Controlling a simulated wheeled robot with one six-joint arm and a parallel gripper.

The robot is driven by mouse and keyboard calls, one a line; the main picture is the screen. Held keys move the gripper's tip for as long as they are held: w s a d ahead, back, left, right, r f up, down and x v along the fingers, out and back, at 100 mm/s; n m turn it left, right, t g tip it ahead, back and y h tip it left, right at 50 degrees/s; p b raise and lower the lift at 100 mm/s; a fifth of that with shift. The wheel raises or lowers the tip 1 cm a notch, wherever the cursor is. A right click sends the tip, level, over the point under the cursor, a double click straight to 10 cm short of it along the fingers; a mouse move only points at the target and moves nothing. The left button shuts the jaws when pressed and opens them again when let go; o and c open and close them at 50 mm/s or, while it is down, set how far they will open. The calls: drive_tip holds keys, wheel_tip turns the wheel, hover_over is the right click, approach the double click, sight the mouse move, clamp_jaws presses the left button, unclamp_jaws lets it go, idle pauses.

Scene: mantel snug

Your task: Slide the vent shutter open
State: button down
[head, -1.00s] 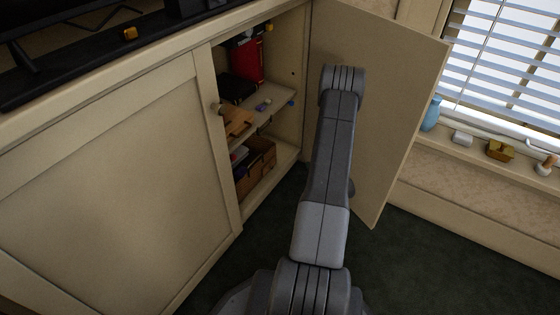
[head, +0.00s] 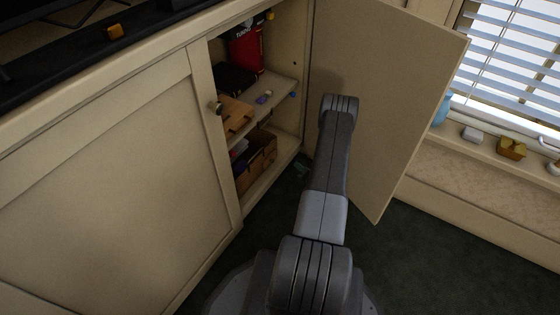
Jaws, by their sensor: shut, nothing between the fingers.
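I see no vent shutter that I can make out in the head view. My arm reaches forward in front of the open cabinet door (head: 390,110). Its far end bends down behind the forearm, so my gripper is hidden. A small dark greenish shape (head: 302,168) shows just left of my arm by the cabinet's lower edge; I cannot tell what it is.
The open cabinet has a shelf (head: 285,88) with a red item (head: 246,48) and wooden pieces (head: 236,112); a brown box (head: 256,158) is below. A closed door (head: 120,190) is at left. A window sill at right holds a yellow object (head: 511,148). Dark carpet (head: 400,260) is clear.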

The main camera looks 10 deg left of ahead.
sight(273, 155)
drive_tip(key=b+x, duration=0.1)
drive_tip(key=x, duration=0.2)
drive_tip(key=s+f+b+x, duration=0.1)
drive_tip(key=b+x, duration=0.1)
drive_tip(key=x, duration=0.2)
drive_tip(key=a+b+x, duration=0.1)
drive_tip(key=x, duration=0.2)
drive_tip(key=shift+a+f+b, duration=0.2)
drive_tip(key=shift+f+b, duration=0.1)
drive_tip(key=shift+b, duration=0.05)
drive_tip(key=shift+s+a+f, duration=0.4)
drive_tip(key=shift+a+f, duration=0.05)
drive_tip(key=shift+a, duration=0.1)
